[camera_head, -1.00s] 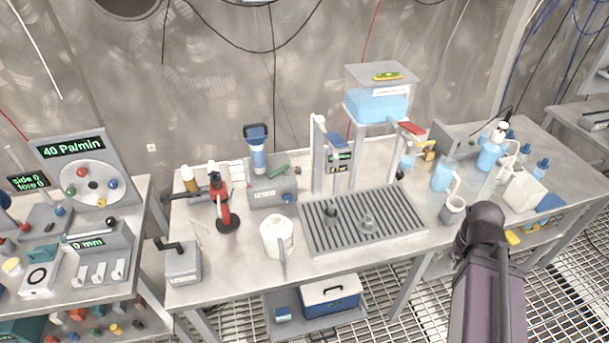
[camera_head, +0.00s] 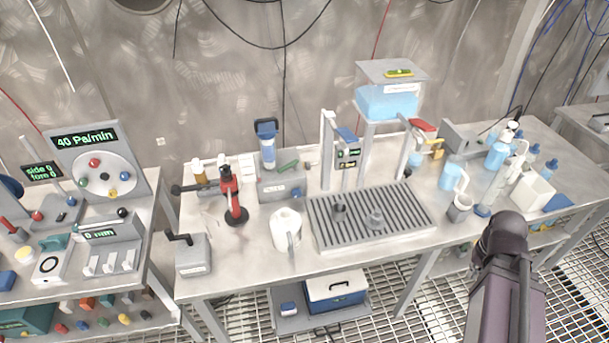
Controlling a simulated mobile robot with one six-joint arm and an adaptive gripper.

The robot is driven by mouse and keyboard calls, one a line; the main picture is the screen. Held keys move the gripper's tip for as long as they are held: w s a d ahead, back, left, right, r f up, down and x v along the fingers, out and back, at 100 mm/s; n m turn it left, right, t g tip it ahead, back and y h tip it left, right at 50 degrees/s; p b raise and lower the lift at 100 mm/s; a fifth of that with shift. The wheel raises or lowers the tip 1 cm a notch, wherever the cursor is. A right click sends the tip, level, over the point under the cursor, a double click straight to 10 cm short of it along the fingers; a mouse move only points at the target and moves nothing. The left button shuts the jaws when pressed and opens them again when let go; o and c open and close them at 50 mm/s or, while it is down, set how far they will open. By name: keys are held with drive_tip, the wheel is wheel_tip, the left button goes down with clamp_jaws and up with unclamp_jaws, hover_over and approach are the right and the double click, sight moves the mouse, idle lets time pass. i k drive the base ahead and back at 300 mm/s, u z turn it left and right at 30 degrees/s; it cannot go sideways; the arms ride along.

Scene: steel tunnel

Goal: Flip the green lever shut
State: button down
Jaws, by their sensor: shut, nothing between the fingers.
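My arm rises at the lower right, with a dark rounded joint in front of the bench's right part. My gripper does not show in this view. The arm is well apart from the green lever.
A red-handled tool (camera_head: 232,200) and a white jug (camera_head: 285,229) stand near the box. A slatted tray (camera_head: 400,232) and a blue water tank (camera_head: 387,103) are to its right. A crank box (camera_head: 193,257) is at the front left. Bottles crowd the right end.

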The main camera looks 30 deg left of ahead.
sight(294, 162)
drive_tip(key=k, duration=0.95)
drive_tip(key=u, duration=1.9)
drive_tip(key=i, duration=1.05)
drive_tip(key=z, duration=0.1)
